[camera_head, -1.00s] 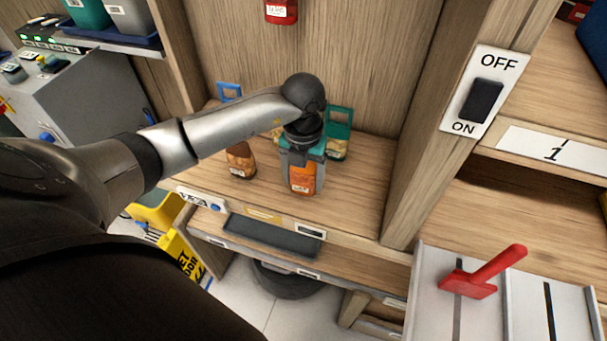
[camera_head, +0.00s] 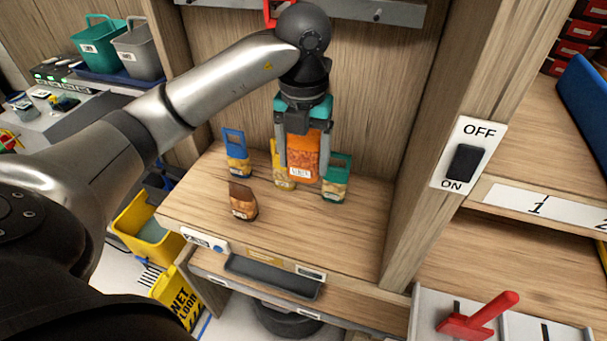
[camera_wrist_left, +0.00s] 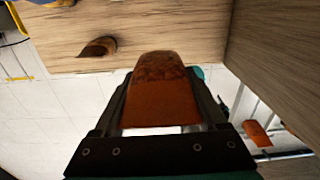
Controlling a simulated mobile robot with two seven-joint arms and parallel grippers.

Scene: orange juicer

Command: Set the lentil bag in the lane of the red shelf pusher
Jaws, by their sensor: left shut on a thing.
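My left gripper (camera_head: 302,163) is shut on an orange bag (camera_head: 303,152) with a small white label, too small to read. It hangs upright above the wooden shelf. In the left wrist view the bag (camera_wrist_left: 160,95) sits between the two dark fingers. The red shelf pusher (camera_head: 470,324), with a slanted handle, stands on a grey slotted lane panel (camera_head: 428,306) at the lower right, well apart from the gripper. The lane's near end is cut off by the frame. My right gripper is not in view.
On the shelf stand a blue-topped bag (camera_head: 237,155), a brown bag (camera_head: 242,203), a yellow bag (camera_head: 281,178) and a green bag (camera_head: 335,186). A wooden post (camera_head: 440,130) with an OFF/ON switch (camera_head: 466,160) rises between this shelf and the lanes.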

